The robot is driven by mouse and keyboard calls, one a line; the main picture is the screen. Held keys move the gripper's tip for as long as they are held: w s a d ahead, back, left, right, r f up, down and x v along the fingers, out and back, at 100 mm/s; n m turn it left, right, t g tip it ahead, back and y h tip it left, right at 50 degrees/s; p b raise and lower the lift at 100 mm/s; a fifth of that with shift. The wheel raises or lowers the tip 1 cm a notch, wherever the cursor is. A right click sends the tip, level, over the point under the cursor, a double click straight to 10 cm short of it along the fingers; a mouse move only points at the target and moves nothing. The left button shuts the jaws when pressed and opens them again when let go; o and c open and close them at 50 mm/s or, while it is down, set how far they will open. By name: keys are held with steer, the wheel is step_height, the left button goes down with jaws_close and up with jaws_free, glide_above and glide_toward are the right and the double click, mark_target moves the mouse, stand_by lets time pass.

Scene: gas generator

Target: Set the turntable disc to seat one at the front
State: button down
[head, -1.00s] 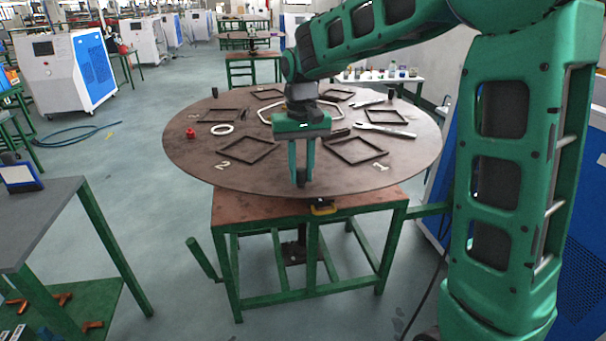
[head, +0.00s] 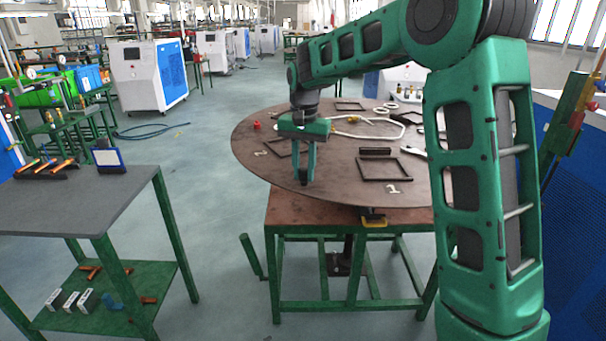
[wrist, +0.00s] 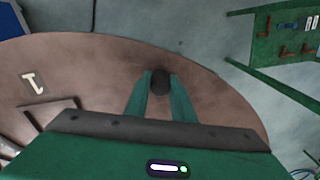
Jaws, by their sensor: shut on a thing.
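The round brown turntable disc (head: 345,190) sits on a green-legged table. A white "1" (head: 393,188) lies near its front rim, just right of the yellow piece (head: 374,220) on the table's front edge. Behind the "1" is the square black frame (head: 384,168) of seat one. The "1" also shows in the wrist view (wrist: 33,82). My gripper (head: 308,179) points down at the front-left rim. In the wrist view its fingers (wrist: 160,95) are shut on a dark upright peg (wrist: 160,82) on the disc; the head view hides the peg.
A white "2" (head: 261,153) and another frame lie on the disc's left. Loose tools, a white hose (head: 370,136) and a red part (head: 257,125) rest on the disc. A grey side table (head: 90,200) stands left, with clear floor between.

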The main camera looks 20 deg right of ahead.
steer(key=shift+a, duration=0.1)
steer(key=c, duration=1.5)
jaws_free()
step_height(320, 180, up, 11)
steer(key=shift+w+f, duration=0.15)
steer(key=s+d+f, duration=0.2)
steer(key=s+d, duration=0.5)
steer(key=s, duration=0.3)
steer(key=s+d+f, duration=0.2)
steer(key=s+d, duration=0.5)
steer(key=s, duration=0.4)
steer(key=shift+n, duration=0.4)
steer(key=s+f, duration=0.3)
steer(key=s, duration=0.3)
steer(key=s+d+f, duration=0.1)
steer(key=s+f, duration=0.2)
steer(key=s, duration=0.4)
steer(key=s+d+f, duration=0.1)
steer(key=s+f, duration=0.3)
steer(key=s, duration=0.3)
steer(key=shift+d, duration=0.1)
